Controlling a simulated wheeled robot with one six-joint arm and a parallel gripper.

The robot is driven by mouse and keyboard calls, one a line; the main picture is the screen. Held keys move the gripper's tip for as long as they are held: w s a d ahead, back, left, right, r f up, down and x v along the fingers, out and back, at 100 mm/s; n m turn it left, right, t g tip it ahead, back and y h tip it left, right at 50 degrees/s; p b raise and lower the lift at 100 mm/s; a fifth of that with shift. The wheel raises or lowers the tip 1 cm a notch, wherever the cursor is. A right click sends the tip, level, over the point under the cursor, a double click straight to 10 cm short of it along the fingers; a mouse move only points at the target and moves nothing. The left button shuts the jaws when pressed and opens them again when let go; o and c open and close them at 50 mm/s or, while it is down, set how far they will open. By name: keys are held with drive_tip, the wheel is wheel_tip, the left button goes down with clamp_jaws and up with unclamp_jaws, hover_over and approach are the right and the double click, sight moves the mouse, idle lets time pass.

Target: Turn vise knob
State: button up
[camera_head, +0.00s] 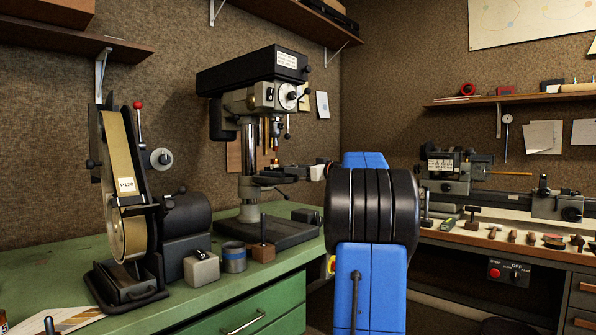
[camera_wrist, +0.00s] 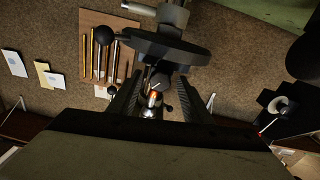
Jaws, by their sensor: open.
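The drill press (camera_head: 250,130) stands on the green bench, with a small dark vise-like part (camera_head: 268,179) at its table. My gripper (camera_head: 292,173) is beside that table, pointing left, with part of my wrist hidden behind my arm. In the wrist view, its two dark, ridged fingers (camera_wrist: 158,98) stand apart and open. A shiny rounded metal part (camera_wrist: 152,99) with an orange glint shows between them. I cannot tell whether this is the vise knob or whether the fingers touch it. A black ball handle (camera_wrist: 103,35) sits beside a dark round plate (camera_wrist: 165,44) above it.
A belt sander (camera_head: 130,205) stands at the left of the green bench (camera_head: 215,308). A grey block (camera_head: 201,269) and a blue-banded cup (camera_head: 234,257) stand in front of the press. A lathe (camera_head: 455,170) is on the right bench. Shelves (camera_head: 290,22) overhang the press.

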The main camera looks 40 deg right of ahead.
drive_tip(key=c, duration=1.1)
drive_tip(key=shift+o, duration=0.2)
drive_tip(key=shift+m, duration=0.3)
drive_tip(key=m, duration=0.8)
drive_tip(key=shift+m, duration=0.3)
drive_tip(key=o, duration=1.1)
drive_tip(key=shift+c, duration=0.2)
drive_tip(key=shift+d, duration=0.1)
